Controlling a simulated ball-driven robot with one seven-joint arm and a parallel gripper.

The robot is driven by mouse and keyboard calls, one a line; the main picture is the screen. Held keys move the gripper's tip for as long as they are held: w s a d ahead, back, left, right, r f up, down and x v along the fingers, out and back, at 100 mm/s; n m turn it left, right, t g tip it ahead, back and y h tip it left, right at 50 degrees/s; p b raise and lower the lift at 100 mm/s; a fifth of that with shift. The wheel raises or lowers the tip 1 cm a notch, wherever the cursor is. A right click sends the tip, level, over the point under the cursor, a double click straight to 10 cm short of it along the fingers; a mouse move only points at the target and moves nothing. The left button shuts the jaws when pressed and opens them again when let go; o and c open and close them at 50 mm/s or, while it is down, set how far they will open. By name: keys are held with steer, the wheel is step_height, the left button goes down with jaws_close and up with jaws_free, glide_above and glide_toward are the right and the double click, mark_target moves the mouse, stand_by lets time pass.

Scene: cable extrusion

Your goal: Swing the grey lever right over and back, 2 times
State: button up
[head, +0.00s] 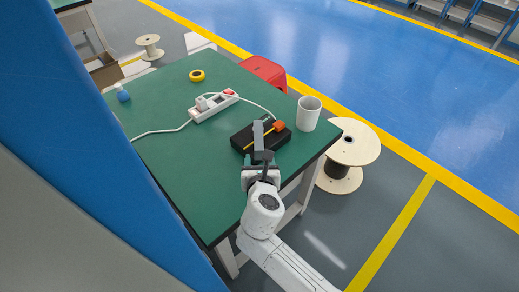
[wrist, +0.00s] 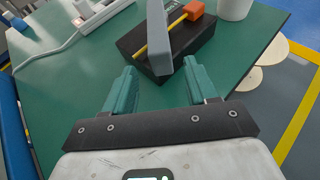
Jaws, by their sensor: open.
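The grey lever (head: 258,137) stands on a black box (head: 240,141) near the table's right edge. In the wrist view the lever (wrist: 157,40) runs from the top edge down towards my gripper, its near end between the two fingertips in the picture. A yellow rod (wrist: 160,36) with an orange block (wrist: 195,10) at its end crosses the box behind the lever. My gripper (wrist: 160,72) is open, its teal fingers on either side of the lever's near end. I cannot tell whether they touch it. In the head view my gripper (head: 262,163) is at the box's near side and hides part of it.
A white mug (head: 308,114) stands just right of the box. A white power strip (head: 214,107) with a cable lies behind it to the left. Yellow tape (head: 197,75) lies farther back. The green table (head: 185,165) is clear at the front left. A cable spool (head: 354,142) stands on the floor at right.

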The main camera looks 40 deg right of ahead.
mark_target(259, 152)
steer(key=x, duration=0.8)
steer(key=shift+d+f+b, duration=0.1)
steer(key=shift+b, duration=0.2)
steer(key=shift+c, duration=0.2)
jaws_close()
